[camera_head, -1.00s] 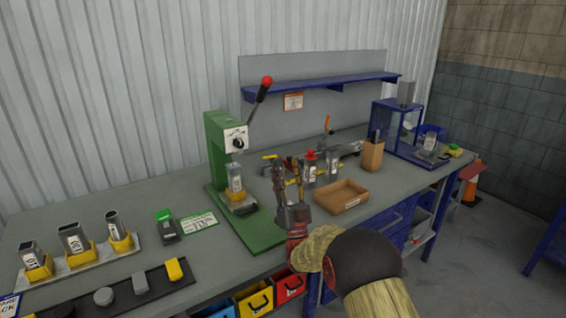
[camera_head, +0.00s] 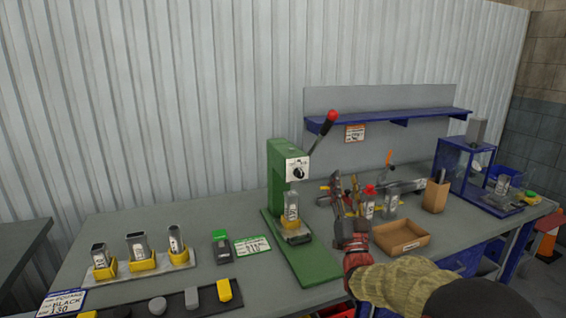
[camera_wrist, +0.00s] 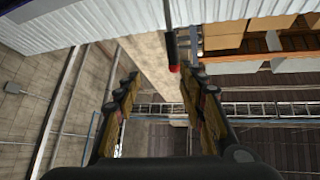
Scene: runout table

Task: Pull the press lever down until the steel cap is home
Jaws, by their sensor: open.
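The green press (camera_head: 288,185) stands on the workbench. Its lever (camera_head: 323,133) slants up and to the right, ending in a red knob (camera_head: 332,116). A clear-grey labelled container (camera_head: 291,205) sits upright in a yellow holder under the press head; whether a steel cap is on it is too small to tell. My gripper (camera_head: 345,182) points up, open and empty, in front of the bench, to the right of the press and below the knob in the picture. In the wrist view, my open fingers (camera_wrist: 155,95) show the red knob (camera_wrist: 174,69) beyond them, near the right finger's tip.
A cardboard tray (camera_head: 401,249) lies right of my gripper. A red-topped bottle (camera_head: 368,200) stands behind it. A blue shelf (camera_head: 395,118) is mounted at the back. Yellow-based holders with containers (camera_head: 137,246) and a dark strip of caps (camera_head: 190,299) lie at left.

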